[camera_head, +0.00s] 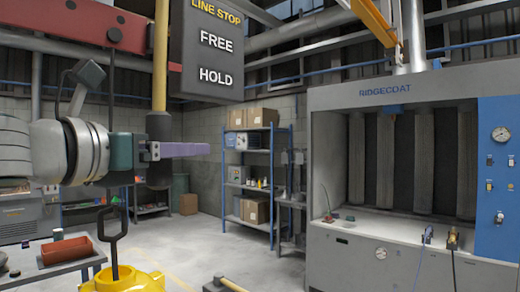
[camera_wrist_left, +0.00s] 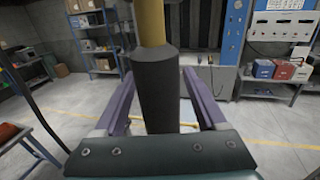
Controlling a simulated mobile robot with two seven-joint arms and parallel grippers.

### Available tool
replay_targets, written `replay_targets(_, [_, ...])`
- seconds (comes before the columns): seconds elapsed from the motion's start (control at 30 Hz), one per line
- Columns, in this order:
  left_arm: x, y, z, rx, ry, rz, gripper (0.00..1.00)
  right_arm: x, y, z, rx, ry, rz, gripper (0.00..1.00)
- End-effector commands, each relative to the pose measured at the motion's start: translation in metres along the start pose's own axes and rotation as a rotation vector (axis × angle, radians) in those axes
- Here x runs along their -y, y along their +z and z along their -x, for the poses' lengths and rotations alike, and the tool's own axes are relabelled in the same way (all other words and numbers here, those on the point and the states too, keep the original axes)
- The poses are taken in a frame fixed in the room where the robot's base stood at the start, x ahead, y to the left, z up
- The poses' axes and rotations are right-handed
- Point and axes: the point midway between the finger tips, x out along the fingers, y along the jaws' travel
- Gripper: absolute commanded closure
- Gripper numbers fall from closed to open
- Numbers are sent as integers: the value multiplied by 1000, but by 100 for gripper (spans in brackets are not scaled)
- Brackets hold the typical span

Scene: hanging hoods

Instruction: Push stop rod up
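The stop rod (camera_head: 160,62) is a yellow vertical bar with a dark grey grip (camera_head: 160,175) at its lower end. It hangs beside the dark LINE STOP sign (camera_head: 212,50), which reads FREE above HOLD. In the left wrist view the rod's grip (camera_wrist_left: 155,95) stands upright between the two purple fingers of my left gripper (camera_wrist_left: 158,90). Gaps show between grip and fingers, so the gripper looks open around it. In the head view my left gripper (camera_head: 180,150) reaches in level from the left at the grip. My right gripper is not in view.
A red beam (camera_head: 85,22) runs overhead at upper left. A yellow body (camera_head: 125,281) with a dark hook (camera_head: 113,235) is below my left arm. A grey RIDGECOAT booth (camera_head: 325,150) stands right; a blue shelf (camera_head: 270,160) stands behind. Open floor lies between.

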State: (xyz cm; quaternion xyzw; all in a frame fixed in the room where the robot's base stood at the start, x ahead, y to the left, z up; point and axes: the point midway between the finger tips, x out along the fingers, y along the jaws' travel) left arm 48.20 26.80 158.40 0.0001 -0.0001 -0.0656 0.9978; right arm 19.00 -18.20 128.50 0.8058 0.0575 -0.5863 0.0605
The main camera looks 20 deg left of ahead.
Motion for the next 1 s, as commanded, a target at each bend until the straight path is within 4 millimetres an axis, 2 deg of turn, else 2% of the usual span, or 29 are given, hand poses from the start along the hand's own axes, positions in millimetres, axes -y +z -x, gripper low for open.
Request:
replay_targets(0.07, [0,0,0,0,0,0,33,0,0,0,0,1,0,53])
replay_targets(0.67, [0,0,0,0,0,0,100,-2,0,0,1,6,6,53])
replay_targets(1.0, [0,0,0,-1,0,0,100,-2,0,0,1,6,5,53])
